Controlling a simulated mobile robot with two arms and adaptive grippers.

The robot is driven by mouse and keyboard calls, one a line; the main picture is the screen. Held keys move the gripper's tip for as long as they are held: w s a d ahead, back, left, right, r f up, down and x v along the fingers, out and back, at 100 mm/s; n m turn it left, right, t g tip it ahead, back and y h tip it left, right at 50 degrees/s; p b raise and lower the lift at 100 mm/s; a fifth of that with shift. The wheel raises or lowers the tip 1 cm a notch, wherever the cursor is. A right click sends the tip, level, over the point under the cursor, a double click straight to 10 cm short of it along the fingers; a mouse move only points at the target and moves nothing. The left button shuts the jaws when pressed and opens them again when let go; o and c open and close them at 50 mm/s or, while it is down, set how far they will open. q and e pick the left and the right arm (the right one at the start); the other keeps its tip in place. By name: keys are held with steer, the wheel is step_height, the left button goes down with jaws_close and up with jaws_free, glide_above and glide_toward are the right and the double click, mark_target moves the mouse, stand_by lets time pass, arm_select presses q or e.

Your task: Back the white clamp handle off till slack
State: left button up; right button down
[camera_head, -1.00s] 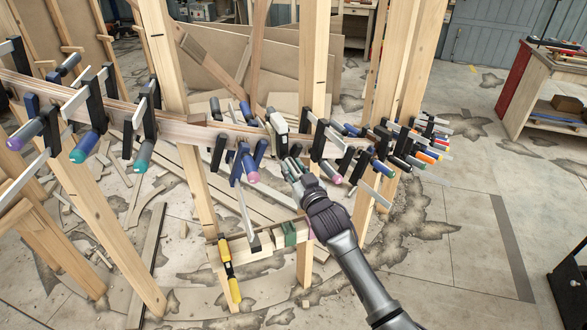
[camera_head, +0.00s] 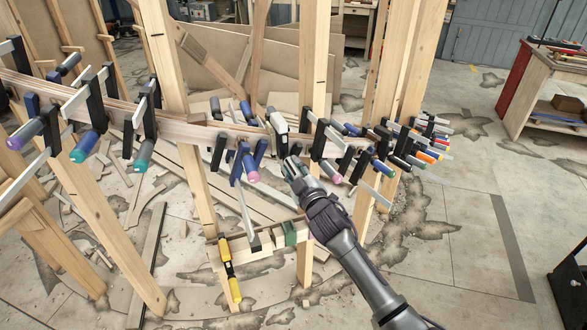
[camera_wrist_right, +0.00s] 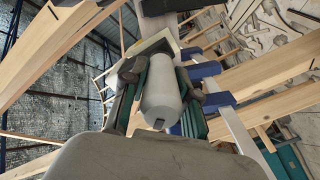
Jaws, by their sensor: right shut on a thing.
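The white clamp (camera_head: 278,124) sits on the curved wooden stringer (camera_head: 190,132), near the middle of the head view. Its lower end runs down to my right gripper (camera_head: 292,168), which comes up from below right. In the right wrist view the pale grey-white handle (camera_wrist_right: 162,98) lies between the two fingers of my right gripper (camera_wrist_right: 163,100). The fingers have green pads and are closed on the handle from both sides. The handle is mostly hidden behind the gripper in the head view. My left gripper is not in view.
Several clamps with blue, purple and teal handles crowd the stringer, such as a blue one (camera_head: 239,160) left of my gripper and a pink-ended one (camera_head: 330,170) to its right. A yellow clamp (camera_head: 229,268) hangs on a low rail.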

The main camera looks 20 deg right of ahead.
steer(key=n, duration=0.6)
steer(key=shift+n, duration=0.3)
steer(key=n, duration=0.6)
steer(key=shift+f, duration=0.1)
steer(key=n+p, duration=0.1)
steer(key=n, duration=0.5)
steer(key=shift+n+p, duration=0.35)
steer(key=shift+n, duration=0.05)
steer(key=n+p, duration=0.1)
steer(key=n, duration=0.4)
steer(key=shift+d+f+n+p, duration=0.1)
steer(key=shift+n+p, duration=0.2)
steer(key=c, duration=0.9)
jaws_free()
steer(key=shift+o, duration=0.2)
